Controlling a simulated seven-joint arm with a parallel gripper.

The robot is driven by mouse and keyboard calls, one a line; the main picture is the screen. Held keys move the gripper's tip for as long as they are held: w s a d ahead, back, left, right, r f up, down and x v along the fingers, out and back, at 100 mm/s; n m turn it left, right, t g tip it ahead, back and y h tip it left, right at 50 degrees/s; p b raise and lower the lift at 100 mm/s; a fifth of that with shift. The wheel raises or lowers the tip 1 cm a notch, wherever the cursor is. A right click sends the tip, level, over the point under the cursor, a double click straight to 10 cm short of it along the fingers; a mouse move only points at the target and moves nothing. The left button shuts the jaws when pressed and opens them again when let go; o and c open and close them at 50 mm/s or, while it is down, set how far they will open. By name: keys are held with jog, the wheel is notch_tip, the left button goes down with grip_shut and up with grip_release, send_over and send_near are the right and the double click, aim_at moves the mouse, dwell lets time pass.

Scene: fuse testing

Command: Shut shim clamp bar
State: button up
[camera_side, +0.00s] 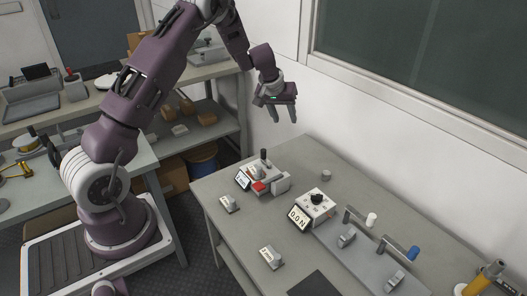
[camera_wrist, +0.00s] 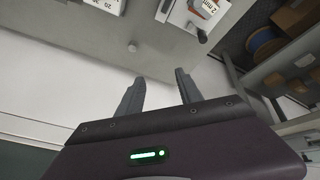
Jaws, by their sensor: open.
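A small grey and white device (camera_side: 262,178) with a red part, an upright black-knobbed lever and a tilted label stands at the far left of the table. It seems to be the shim clamp; its bar's position is too small to tell. In the wrist view the device (camera_wrist: 190,14) shows at the top edge, cut off, with a "2 mm" label and a dark knob. My gripper (camera_side: 284,117) is open and empty, high above the table's back edge near the wall, well clear of the device. Its two fingers (camera_wrist: 159,78) show apart in the wrist view.
A dial box (camera_side: 314,208) reading 0.0 N stands to the right of the device. Two levers, with a white handle (camera_side: 371,219) and a blue handle (camera_side: 413,252), stand on a grey plate. A small round peg (camera_side: 326,175) stands near the back edge. Shelves (camera_side: 205,115) stand left.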

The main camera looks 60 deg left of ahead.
jog(key=n+g+y, duration=0.1)
jog(key=g+y, duration=0.1)
send_over(263, 150)
jog(key=s+d, duration=0.2)
notch_tip(263, 150, down, 15)
jog(key=x, duration=0.6)
jog(key=shift+w+a+f, duration=0.1)
jog(key=shift+w+f, duration=0.2)
jog(key=shift+w, duration=0.05)
jog(key=shift+c, duration=0.2)
grip_shut()
